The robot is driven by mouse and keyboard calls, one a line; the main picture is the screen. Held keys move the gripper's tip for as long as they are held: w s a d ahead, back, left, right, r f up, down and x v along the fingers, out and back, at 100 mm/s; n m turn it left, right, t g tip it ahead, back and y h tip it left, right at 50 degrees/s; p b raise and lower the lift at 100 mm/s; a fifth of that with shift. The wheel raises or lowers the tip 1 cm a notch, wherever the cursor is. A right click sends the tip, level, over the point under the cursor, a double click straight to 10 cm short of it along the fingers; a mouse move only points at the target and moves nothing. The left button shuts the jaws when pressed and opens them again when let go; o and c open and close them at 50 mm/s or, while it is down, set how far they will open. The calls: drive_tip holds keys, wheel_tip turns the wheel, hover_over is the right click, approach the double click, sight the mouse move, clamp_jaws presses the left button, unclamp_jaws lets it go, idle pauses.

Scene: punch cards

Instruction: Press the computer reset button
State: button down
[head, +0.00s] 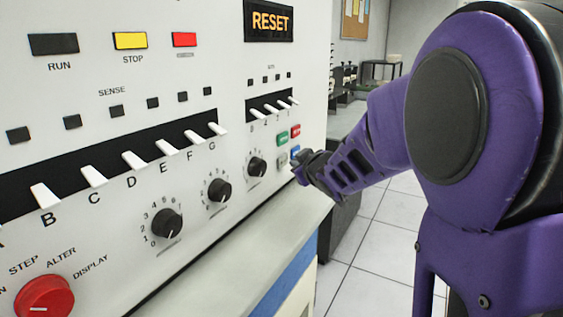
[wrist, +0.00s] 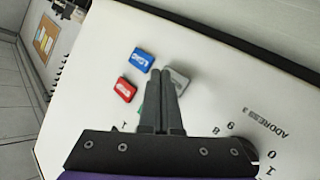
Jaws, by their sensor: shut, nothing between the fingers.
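The computer's white panel carries a lit RESET sign (head: 268,20). Near its right edge is a cluster of small buttons: green (head: 282,138), red (head: 295,131), grey (head: 283,161) and blue (head: 295,153). I cannot read which one is the reset button. My gripper (head: 297,168) is shut and empty beside the lower buttons. In the wrist view, the closed fingertips (wrist: 167,74) lie over the left side of the grey button (wrist: 177,79), right of the blue button (wrist: 141,60) and red button (wrist: 124,89). The green button (wrist: 141,110) is mostly hidden by the fingers. Contact cannot be told.
White lever switches (head: 134,160) stick out of the panel, with black knobs (head: 219,191) below and a red knob (head: 44,296) at lower left. A ledge (head: 250,245) runs below. Tiled floor (head: 372,240) is open to the right.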

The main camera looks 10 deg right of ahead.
drive_tip(key=shift+w+a+f, duration=0.1)
drive_tip(key=shift+a, duration=0.05)
drive_tip(key=shift+w+a, duration=0.15)
drive_tip(key=shift+a, duration=0.05)
drive_tip(key=shift+w+a+b, duration=0.25)
drive_tip(key=shift+a+b, duration=0.1)
drive_tip(key=shift+b, duration=0.1)
idle(1.0)
drive_tip(key=shift+d, duration=0.1)
drive_tip(key=shift+s+d+p, duration=0.4)
drive_tip(key=shift+s+d, duration=0.1)
drive_tip(key=shift+d, duration=0.05)
drive_tip(key=shift+s+d+p, duration=0.55)
drive_tip(key=shift+s+d, duration=0.2)
drive_tip(key=shift+d, duration=0.3)
drive_tip(key=shift+s+d+p, duration=0.5)
drive_tip(key=shift+s+d, duration=0.2)
drive_tip(key=shift+d, duration=0.3)
